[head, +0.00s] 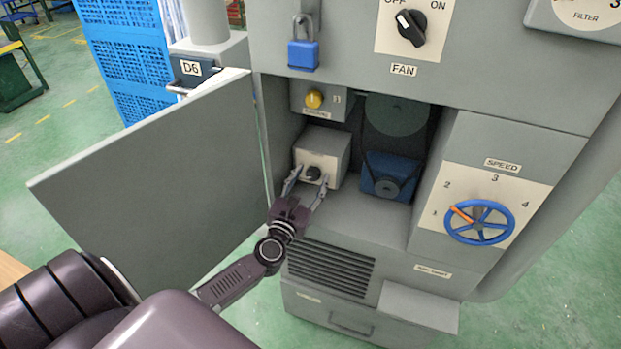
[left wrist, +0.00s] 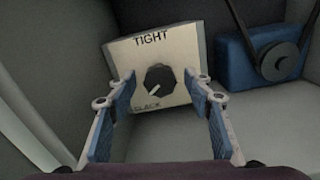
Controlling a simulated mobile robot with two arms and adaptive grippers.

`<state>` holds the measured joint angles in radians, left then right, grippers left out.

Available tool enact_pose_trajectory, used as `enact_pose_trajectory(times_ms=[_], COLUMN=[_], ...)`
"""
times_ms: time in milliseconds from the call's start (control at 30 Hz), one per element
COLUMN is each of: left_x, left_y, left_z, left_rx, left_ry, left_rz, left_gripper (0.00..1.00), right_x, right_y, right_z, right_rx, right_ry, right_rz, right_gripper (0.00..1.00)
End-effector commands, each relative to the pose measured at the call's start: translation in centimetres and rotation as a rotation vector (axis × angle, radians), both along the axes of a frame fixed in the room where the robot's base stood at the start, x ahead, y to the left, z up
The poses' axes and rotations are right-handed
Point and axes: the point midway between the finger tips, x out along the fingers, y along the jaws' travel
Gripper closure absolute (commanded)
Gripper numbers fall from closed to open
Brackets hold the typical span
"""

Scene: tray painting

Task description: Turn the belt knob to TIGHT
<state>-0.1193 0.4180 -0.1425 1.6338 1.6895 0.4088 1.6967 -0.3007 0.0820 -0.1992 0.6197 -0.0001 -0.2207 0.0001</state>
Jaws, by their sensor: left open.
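The belt knob (left wrist: 160,78) is a black round knob on a pale box (head: 333,151) inside the open cabinet. Its plate reads TIGHT at the top and SLACK at the lower left. In the left wrist view the white pointer mark is toward the lower left, on the SLACK side. My left gripper (head: 309,190) is in front of the box. Its open fingers, also in the left wrist view (left wrist: 160,105), stand to the left and right of the knob, with gaps and nothing held. I do not see my right gripper.
The open door (head: 150,170) stands left of my arm. A blue motor with a pulley (head: 388,180) sits right of the knob box. A yellow knob (head: 314,99) is above it. The blue SPEED wheel (head: 480,222) is on the right panel.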

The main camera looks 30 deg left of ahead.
Motion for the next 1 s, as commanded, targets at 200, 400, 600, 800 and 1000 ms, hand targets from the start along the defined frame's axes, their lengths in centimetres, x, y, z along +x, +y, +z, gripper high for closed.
enact_pose_trajectory(times_ms=[200, 400, 600, 800, 1000], left_x=[0.0, 0.0, -0.1, -0.1, 0.0], left_y=[0.0, 0.0, 0.0, 0.0, -0.1], left_z=[0.0, 0.0, 0.0, 0.1, 0.1], left_rx=[0.001, 0.001, 0.011, 0.071, 0.203], left_ry=[0.0, 0.0, 0.003, 0.018, 0.051], left_rz=[0.0, 0.0, 0.0, 0.001, 0.001], left_gripper=[0.72, 0.94, 0.95, 0.95, 0.95], right_x=[0.0, 0.0, 0.0, 0.0, 0.0], right_y=[0.0, 0.0, 0.0, 0.1, 0.2], right_z=[0.0, 0.0, 0.1, 0.5, 1.2], right_rx=[0.0, 0.0, 0.0, 0.001, 0.002], right_ry=[0.001, 0.0, 0.0, -0.001, -0.001], right_rz=[0.0, 0.0, 0.0, 0.0, 0.0], right_gripper=[1.0, 1.0, 1.0, 1.0, 1.0])
